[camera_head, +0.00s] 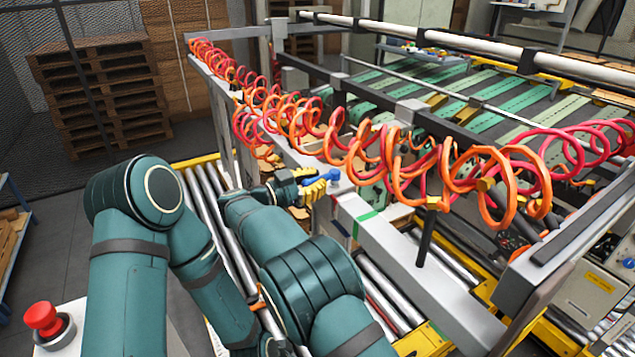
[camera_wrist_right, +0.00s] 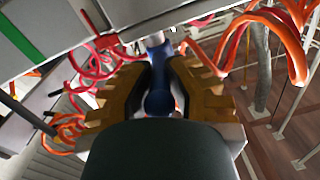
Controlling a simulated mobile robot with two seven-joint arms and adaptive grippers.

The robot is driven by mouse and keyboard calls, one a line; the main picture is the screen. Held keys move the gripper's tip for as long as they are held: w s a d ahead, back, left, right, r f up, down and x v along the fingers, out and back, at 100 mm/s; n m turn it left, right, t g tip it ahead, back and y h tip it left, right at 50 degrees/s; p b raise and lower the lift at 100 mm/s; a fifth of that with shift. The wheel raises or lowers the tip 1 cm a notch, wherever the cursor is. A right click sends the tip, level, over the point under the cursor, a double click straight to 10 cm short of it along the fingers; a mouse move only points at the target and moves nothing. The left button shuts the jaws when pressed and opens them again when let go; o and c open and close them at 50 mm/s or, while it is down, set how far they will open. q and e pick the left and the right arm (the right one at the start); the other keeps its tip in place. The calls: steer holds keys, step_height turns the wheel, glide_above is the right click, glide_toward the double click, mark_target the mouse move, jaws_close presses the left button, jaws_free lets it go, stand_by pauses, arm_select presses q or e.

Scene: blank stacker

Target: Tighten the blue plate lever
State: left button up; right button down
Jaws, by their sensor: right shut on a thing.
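The blue plate lever (camera_head: 328,176) sits on the grey frame of the stacker, near the middle of the head view. My right gripper (camera_head: 318,188), with yellow fingers, is at the lever from the left side. In the right wrist view the blue lever (camera_wrist_right: 158,98) lies between the two yellow fingers of the right gripper (camera_wrist_right: 158,75), which are shut on it. The fingers hide part of the lever. My left arm is bent at the left of the head view, and its gripper does not show.
Coiled orange and red hoses (camera_head: 390,160) hang along the frame just above and right of the lever. A grey beam (camera_head: 400,250) with green tape runs below it. A roller conveyor (camera_head: 205,200) lies beneath my arms. A red button (camera_head: 43,318) is at lower left.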

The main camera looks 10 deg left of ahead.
steer(key=shift+w+m+g+h, duration=0.2)
steer(key=shift+m+g+h, duration=0.1)
steer(key=shift+m, duration=0.1)
stand_by(0.3)
steer(key=c, duration=0.9)
jaws_free()
step_height(320, 180, up, 10)
steer(key=shift+r, duration=0.1)
